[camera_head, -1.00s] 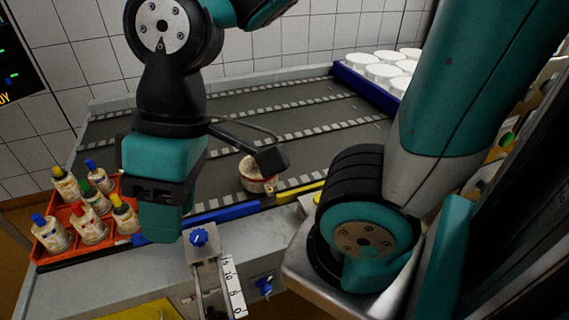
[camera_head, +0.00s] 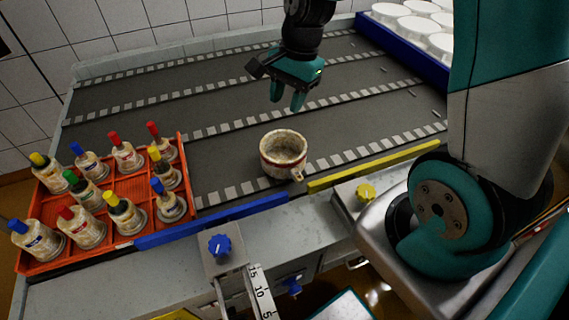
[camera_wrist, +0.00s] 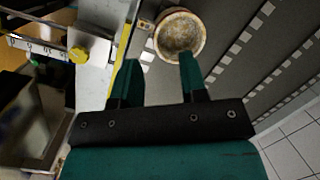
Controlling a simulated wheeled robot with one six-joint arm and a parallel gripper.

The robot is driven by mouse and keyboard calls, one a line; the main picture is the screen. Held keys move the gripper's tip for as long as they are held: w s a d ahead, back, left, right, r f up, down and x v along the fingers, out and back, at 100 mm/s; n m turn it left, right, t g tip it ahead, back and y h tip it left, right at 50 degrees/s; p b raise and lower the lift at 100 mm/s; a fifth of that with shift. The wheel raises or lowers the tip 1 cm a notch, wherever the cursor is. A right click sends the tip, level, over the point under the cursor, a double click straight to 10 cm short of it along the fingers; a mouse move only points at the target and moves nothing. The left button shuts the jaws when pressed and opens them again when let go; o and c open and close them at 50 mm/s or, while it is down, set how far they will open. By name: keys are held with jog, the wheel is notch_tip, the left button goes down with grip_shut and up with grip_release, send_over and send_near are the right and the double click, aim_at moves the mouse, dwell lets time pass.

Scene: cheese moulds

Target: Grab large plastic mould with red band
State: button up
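The large plastic mould with the red band (camera_head: 283,154) stands upright on the grey conveyor near its front edge, right of the orange crate. It is round and stained cream, with a small tab on its lower front. My gripper (camera_head: 287,100) is open and empty above the conveyor, behind the mould in the head view and apart from it. In the wrist view, the mould (camera_wrist: 180,36) shows its open top and stained inside, just beyond the right fingertip. Both fingers of my gripper (camera_wrist: 160,72) are spread with nothing between them.
An orange crate (camera_head: 113,238) on the left holds several bottle-like pieces with coloured tops. A blue rail (camera_head: 213,220) and a yellow rail (camera_head: 375,166) line the conveyor's front edge. A blue tray (camera_head: 402,55) of white moulds stands at the back right.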

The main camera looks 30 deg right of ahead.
jog(key=w+d+f+m, duration=0.2)
jog(key=d+f+m, duration=0.4)
jog(key=f, duration=0.1)
send_over(294, 160)
jog(key=d+x, duration=0.2)
jog(key=x, duration=0.9)
jog(key=shift+h, duration=0.3)
jog(key=shift+s+f+p, duration=0.2)
jog(key=shift+f+p, duration=1.05)
jog(key=shift+f, duration=1.9)
grip_shut()
